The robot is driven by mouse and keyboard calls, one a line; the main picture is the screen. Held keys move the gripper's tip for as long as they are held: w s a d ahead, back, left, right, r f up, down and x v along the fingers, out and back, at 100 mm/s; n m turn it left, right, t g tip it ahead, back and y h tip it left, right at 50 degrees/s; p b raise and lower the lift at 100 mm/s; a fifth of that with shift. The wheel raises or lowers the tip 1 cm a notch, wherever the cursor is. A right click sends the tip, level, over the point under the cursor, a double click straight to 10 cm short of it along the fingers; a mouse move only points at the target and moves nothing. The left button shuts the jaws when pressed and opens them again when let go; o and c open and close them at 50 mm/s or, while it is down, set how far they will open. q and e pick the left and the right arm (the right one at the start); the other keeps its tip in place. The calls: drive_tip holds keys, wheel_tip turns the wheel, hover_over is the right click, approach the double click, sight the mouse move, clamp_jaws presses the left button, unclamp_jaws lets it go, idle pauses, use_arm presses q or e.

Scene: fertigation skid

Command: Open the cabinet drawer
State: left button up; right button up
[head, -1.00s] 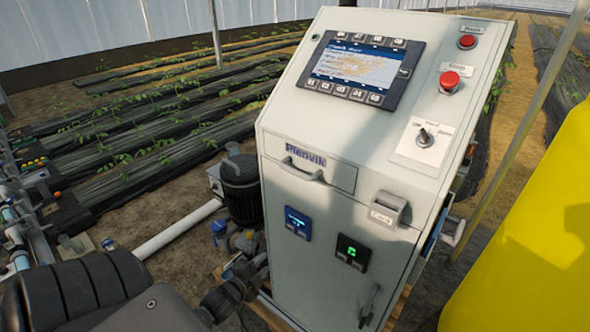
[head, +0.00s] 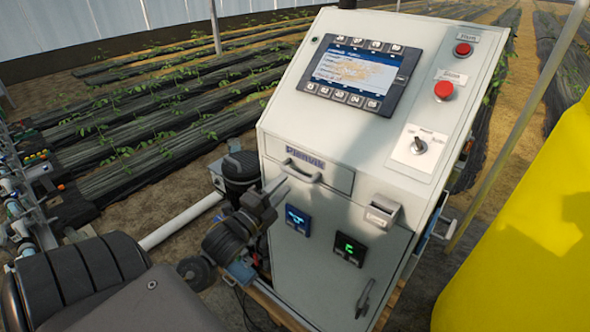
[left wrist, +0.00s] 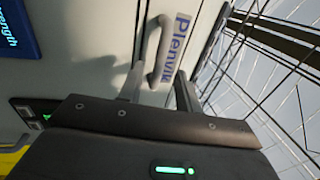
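The grey-white cabinet (head: 325,265) stands in the middle of the head view. Its drawer (head: 336,181) is high on the front, below the screen, and looks shut. The drawer has a grey bar handle (head: 303,172). My left gripper (head: 279,185) is in front of the drawer's left end, just below and left of the handle. In the left wrist view the handle (left wrist: 164,52) lies beside the "Plenvik" label, in front of my open fingers (left wrist: 158,84). The gap between them appears lined up with it; contact cannot be told. My right gripper is not in view.
A card slot (head: 381,215), two small displays and a lower door handle (head: 364,298) are on the cabinet front. A switch and red buttons (head: 444,91) are on its sloped top. A dark pump (head: 240,170) stands at left, a yellow tank (head: 525,225) at right.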

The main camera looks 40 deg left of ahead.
sight(295, 173)
use_arm(q)
drive_tip(key=w, duration=0.2)
drive_tip(key=w+p, duration=0.1)
drive_tip(key=w, duration=0.1)
drive_tip(key=w+r, duration=0.1)
drive_tip(key=w, duration=0.1)
drive_tip(key=shift+s, duration=0.1)
drive_tip(key=shift+c, duration=0.2)
clamp_jaws()
